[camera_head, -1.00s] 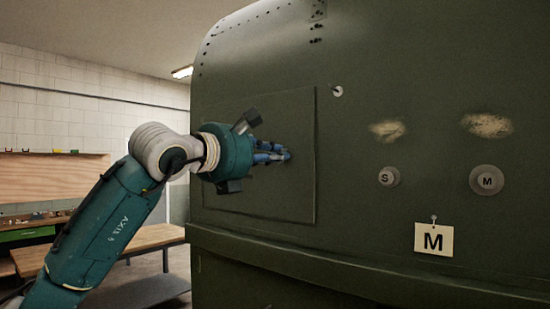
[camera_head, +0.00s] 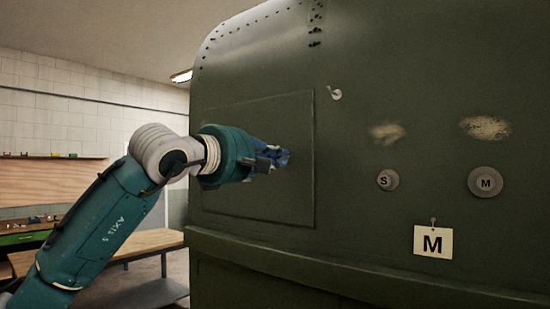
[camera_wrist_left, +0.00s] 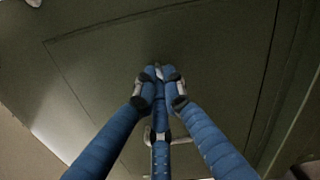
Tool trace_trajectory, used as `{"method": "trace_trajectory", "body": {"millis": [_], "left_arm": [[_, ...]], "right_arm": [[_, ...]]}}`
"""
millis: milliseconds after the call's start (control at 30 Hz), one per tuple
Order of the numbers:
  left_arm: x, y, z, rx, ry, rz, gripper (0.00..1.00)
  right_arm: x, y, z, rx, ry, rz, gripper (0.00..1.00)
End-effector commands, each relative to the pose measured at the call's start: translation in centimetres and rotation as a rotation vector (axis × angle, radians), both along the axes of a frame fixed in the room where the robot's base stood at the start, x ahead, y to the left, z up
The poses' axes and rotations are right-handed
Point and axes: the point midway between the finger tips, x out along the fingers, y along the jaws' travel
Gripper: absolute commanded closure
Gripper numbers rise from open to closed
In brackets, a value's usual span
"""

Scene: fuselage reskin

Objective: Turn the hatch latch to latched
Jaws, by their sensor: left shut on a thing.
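The hatch (camera_head: 285,115) is a dark green square panel in the fuselage side. It also shows in the wrist view (camera_wrist_left: 210,50), where its outline looks tilted. My left gripper (camera_head: 284,158) reaches the middle of the hatch from the left. Its blue fingers are drawn together at the hatch face, and in the wrist view the fingertips (camera_wrist_left: 158,74) meet. The gripper is shut on the hatch latch, which the fingers hide almost wholly, so I cannot read its angle. My right gripper is not in view.
The green fuselage wall (camera_head: 400,80) fills the right, with a small hook (camera_head: 335,93), an S disc (camera_head: 387,180), an M disc (camera_head: 486,182), an M tag (camera_head: 432,241) and two bare patches. A ledge runs below the hatch. A wooden bench (camera_head: 150,240) stands behind my left arm.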

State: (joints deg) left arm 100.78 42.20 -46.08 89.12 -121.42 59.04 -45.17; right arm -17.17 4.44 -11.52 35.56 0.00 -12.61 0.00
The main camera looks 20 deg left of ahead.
Motion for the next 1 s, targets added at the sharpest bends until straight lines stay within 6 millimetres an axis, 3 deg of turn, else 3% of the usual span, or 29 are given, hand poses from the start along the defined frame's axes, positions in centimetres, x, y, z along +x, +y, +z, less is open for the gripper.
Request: {"method": "trace_trajectory", "body": {"millis": [433, 1000], "left_arm": [[-0.06, -0.14, -0.1, 0.269, -0.097, 0.0, 1.0], [-0.05, -0.19, -0.23, 0.334, -0.118, -0.001, 1.0]], "right_arm": [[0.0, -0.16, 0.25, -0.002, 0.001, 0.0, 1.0], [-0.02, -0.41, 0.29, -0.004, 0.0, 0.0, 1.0]]}}
